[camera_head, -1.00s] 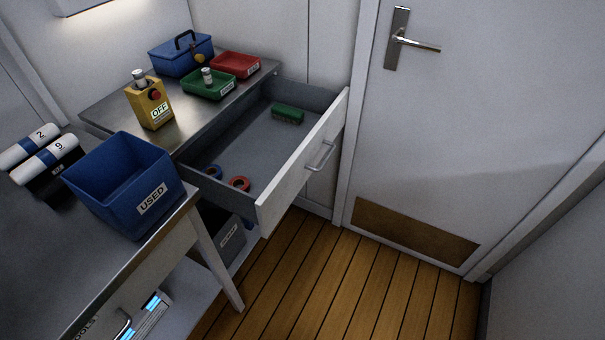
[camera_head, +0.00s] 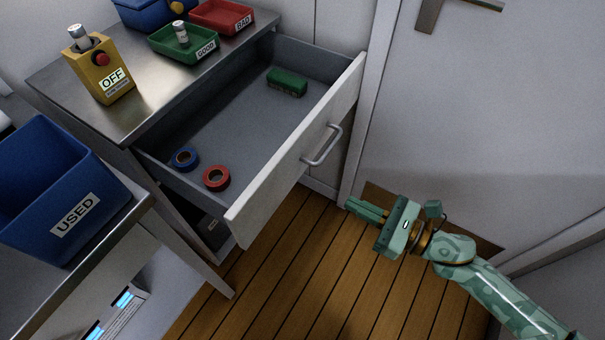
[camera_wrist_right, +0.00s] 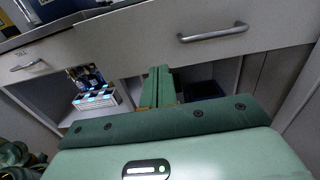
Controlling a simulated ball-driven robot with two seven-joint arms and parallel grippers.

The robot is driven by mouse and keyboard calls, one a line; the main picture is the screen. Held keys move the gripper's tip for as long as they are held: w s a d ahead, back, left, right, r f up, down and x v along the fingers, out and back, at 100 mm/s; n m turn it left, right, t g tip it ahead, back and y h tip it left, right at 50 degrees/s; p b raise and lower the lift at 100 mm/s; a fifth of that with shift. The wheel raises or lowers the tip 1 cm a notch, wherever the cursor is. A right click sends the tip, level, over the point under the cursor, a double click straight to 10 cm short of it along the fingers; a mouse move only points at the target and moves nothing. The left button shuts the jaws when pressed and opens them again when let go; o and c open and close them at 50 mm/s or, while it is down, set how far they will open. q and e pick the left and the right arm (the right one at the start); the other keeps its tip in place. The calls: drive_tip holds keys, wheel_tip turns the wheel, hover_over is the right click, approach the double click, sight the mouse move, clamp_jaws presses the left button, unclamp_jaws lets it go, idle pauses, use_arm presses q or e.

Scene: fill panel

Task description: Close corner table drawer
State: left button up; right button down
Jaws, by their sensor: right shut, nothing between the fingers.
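The corner table drawer (camera_head: 290,160) is pulled far out of the metal-topped corner table (camera_head: 150,75). Its white front has a grey bar handle (camera_head: 322,147), which also shows in the right wrist view (camera_wrist_right: 212,33). Inside lie a blue tape roll (camera_head: 185,158), a red tape roll (camera_head: 216,178) and a green brush-like block (camera_head: 287,82). My right gripper (camera_head: 350,205) is shut and empty, in front of the drawer front and to the right of the handle, apart from it. In the right wrist view its green fingers (camera_wrist_right: 158,85) lie together below the drawer front. My left gripper is not in view.
A blue USED bin (camera_head: 60,190) stands on the bench at left. A yellow OFF box (camera_head: 100,70), a green GOOD tray (camera_head: 183,42) and a red BAD tray (camera_head: 222,17) stand on the corner table. A closed door (camera_head: 480,110) is at right. Wooden floor (camera_head: 290,270) is open below.

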sight(290, 173)
drive_tip(key=b+x, duration=0.1)
drive_tip(key=x, duration=1.1)
drive_tip(key=shift+w+a, duration=0.25)
drive_tip(key=shift+a, duration=0.15)
